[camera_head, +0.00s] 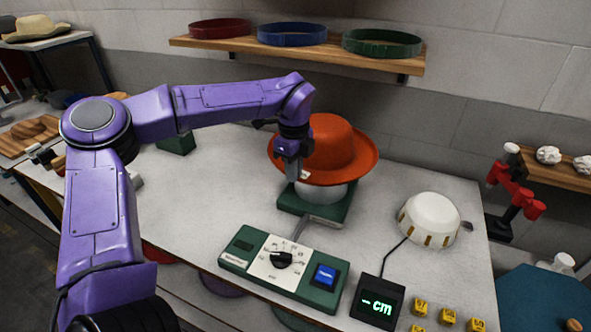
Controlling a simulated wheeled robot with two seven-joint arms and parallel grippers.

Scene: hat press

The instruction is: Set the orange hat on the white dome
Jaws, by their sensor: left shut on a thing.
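The orange hat (335,140) sits upright over a pale rounded block (325,194) on a green base (340,215), near the table's middle. Whether it rests fully on that block cannot be told. My left gripper (301,176) is at the hat's left front brim, shut on it; the arm hides part of the hat's left side. The white dome (430,216), with tan slots around its lower edge, stands bare to the right of the hat, apart from it. My right gripper is not in view.
A green control box (284,267) with a dial and blue button lies in front. A black display (377,302) showing "-- cm" is cabled to the dome. A red and black stand (516,190) is at right. A wooden shelf (300,46) with hat bands hangs behind.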

